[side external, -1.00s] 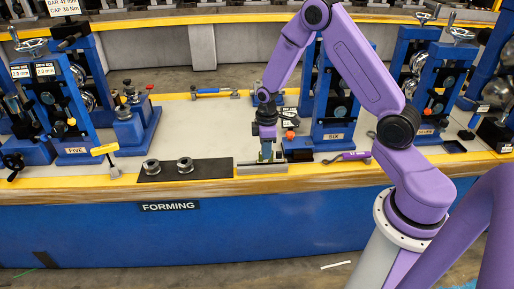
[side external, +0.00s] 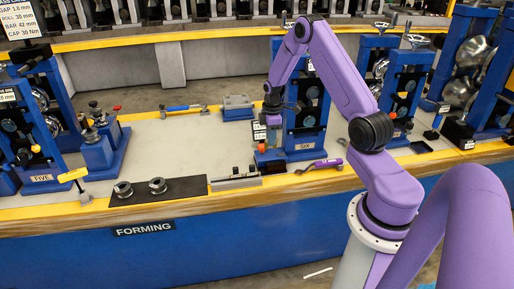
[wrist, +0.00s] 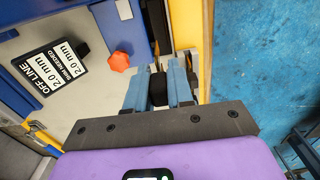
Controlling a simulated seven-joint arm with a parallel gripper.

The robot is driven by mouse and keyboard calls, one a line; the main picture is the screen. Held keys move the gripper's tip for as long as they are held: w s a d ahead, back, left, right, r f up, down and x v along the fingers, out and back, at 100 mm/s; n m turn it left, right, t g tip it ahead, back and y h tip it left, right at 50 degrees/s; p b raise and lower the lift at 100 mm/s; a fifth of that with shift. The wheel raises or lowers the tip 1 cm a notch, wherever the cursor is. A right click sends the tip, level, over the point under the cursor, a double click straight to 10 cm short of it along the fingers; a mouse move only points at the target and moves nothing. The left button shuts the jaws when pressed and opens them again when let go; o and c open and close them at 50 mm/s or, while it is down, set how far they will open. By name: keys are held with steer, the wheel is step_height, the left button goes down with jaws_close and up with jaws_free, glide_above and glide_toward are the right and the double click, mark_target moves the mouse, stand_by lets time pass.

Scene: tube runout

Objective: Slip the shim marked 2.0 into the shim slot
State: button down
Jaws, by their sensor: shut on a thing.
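My gripper (side external: 272,122) is raised beside the blue stand marked SIX (side external: 307,118), above and behind the bench's front edge. In the wrist view its two blue-grey fingers (wrist: 159,88) are shut on a small dark piece (wrist: 158,86), which I take to be a shim; no mark on it can be read. A grey shim rack (side external: 236,183) with small upright pieces lies at the front of the bench; their marks are too small to read. I cannot make out the shim slot. An orange knob (wrist: 120,61) is close to the fingers.
A dark mat (side external: 140,190) with two metal rings is left of the rack. A purple-handled tool (side external: 325,164) lies right of it.

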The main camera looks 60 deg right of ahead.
mark_target(276, 146)
steer(key=d, duration=0.3)
steer(key=shift+s+f, duration=0.1)
steer(key=shift+s, duration=0.15)
steer(key=shift+a+f, duration=0.1)
steer(key=shift+f, duration=2.8)
steer(key=shift+f, duration=2)
steer(key=c, duration=0.9)
jaws_free()
